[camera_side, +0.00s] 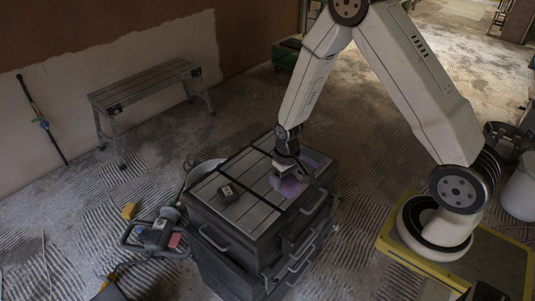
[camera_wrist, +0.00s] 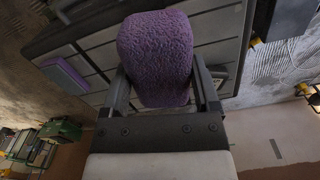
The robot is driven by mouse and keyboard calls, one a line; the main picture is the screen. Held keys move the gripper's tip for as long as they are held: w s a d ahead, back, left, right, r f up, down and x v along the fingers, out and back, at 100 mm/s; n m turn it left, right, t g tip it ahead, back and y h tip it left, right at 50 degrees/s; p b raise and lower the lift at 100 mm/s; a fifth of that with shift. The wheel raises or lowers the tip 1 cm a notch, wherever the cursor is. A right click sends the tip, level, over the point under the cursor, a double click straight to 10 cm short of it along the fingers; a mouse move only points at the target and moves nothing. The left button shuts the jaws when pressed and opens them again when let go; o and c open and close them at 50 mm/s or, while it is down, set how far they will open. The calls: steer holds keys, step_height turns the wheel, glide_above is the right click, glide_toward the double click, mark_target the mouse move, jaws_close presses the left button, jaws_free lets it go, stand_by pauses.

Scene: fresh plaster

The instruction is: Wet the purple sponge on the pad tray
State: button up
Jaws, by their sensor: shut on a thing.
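My gripper (camera_side: 287,174) is over the top of the dark tool chest (camera_side: 232,222), fingers downward. It is shut on the fuzzy purple sponge (camera_wrist: 155,58), with one finger on each side in the wrist view. In the side view the sponge (camera_side: 291,188) shows just below the fingers; I cannot tell whether it touches the chest top.
A small dark box (camera_side: 228,192) sits on the left part of the chest top. A power tool (camera_side: 160,236) lies on the floor left of the chest. A grey work bench (camera_side: 145,83) stands near the wall. Bare chest top lies between the box and sponge.

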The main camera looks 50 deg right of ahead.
steer(key=w+d+f+m, duration=0.1)
steer(key=w+d+m, duration=0.2)
steer(key=d, duration=1)
steer(key=w+d+m, duration=0.3)
steer(key=w+d, duration=0.1)
steer(key=d, duration=0.9)
steer(key=shift+d+f, duration=0.35)
steer(key=shift+f, duration=0.05)
steer(key=shift+f, duration=0.1)
glide_above(311, 154)
steer(key=shift+f, duration=2.85)
steer(key=shift+f, duration=0.55)
steer(key=shift+s+r, duration=0.1)
step_height(311, 154, up, 7)
